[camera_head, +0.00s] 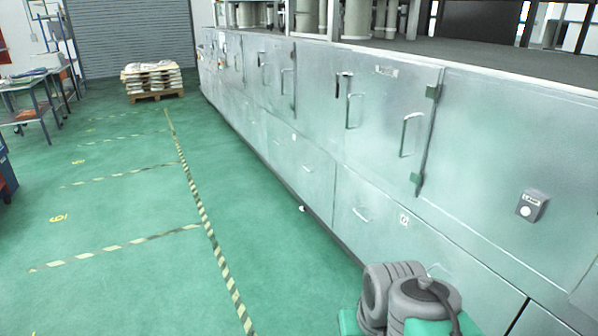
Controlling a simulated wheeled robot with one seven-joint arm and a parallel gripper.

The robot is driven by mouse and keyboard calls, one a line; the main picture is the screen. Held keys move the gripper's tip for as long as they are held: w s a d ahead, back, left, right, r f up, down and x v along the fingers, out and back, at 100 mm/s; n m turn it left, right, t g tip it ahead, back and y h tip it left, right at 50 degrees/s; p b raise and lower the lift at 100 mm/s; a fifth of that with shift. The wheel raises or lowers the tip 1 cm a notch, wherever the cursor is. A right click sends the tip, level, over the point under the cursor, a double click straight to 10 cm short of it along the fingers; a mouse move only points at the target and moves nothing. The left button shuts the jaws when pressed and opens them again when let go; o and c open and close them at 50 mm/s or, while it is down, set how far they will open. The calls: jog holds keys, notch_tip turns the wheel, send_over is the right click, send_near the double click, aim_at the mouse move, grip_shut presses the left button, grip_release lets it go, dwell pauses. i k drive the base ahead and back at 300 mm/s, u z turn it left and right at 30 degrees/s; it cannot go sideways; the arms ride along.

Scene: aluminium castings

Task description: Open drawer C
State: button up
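A long row of grey metal cabinets (300,110) runs along the right side, with low drawers under the upper doors. A low drawer (375,240) in the near middle is shut; it has a small bar handle (362,215) and a pale letter plate (404,219) too small to read surely. Another shut drawer (300,160) lies farther left, with its own handle (307,168). I cannot tell which drawer is C. My grey and green arm shows at the bottom right, in front of the near cabinet fronts. My gripper is not in view.
The green floor (130,200) left of the cabinets is clear, with striped tape lines. A loaded pallet (152,80) stands at the far end before a roller shutter (130,35). A workbench (40,95) stands at the left. A small grey box (532,206) sticks out from the right cabinet face.

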aim_at(313, 158)
jog(key=u, duration=0.1)
jog(key=i, duration=1.1)
jog(key=u, duration=0.45)
jog(key=i, duration=3.35)
jog(key=u, duration=0.05)
